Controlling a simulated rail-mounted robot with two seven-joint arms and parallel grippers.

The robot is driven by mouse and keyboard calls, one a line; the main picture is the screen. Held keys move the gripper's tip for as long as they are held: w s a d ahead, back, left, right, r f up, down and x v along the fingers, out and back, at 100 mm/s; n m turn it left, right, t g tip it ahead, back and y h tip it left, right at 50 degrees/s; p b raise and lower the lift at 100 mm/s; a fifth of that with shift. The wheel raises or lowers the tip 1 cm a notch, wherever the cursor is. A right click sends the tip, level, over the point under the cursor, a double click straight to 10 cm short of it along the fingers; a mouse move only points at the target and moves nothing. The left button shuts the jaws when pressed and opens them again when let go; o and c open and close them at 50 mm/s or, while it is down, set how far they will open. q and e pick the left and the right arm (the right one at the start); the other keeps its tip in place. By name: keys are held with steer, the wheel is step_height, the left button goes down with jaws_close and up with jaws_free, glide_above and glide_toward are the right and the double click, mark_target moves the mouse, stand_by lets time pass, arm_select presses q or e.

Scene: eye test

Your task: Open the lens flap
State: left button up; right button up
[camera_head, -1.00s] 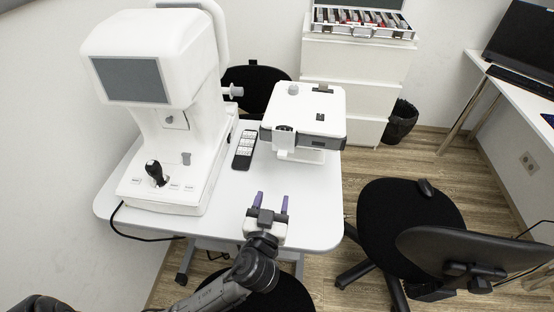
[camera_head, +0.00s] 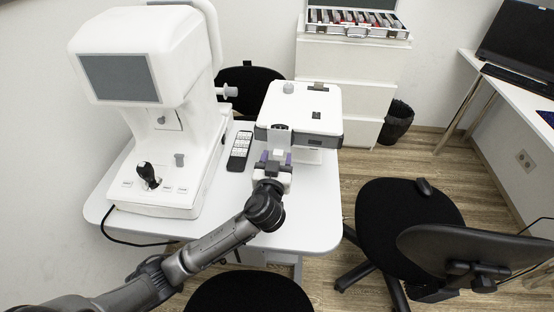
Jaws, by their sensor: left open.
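A white, boxy lens device (camera_head: 300,110) with a dark grey band along its front stands at the back right of the white table. A small dark part sits at its front left corner; I cannot tell whether this is the lens flap. My left gripper (camera_head: 275,158) is open, with its purple fingertips right at the lower front left of the device. A small white part shows between or just behind the fingers. I cannot tell whether the fingers touch it. My right gripper is not in view.
A large white eye-test machine (camera_head: 145,60) with a joystick (camera_head: 149,174) stands on the table's left. A remote (camera_head: 239,151) lies between the machines. The table's (camera_head: 310,215) front right is clear. A black chair (camera_head: 405,225) stands to the right.

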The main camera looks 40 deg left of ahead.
arm_select(q)
steer(key=shift+w+a, duration=0.15)
steer(key=shift+w, duration=0.05)
steer(key=shift+c, duration=0.2)
jaws_close()
stand_by(0.4)
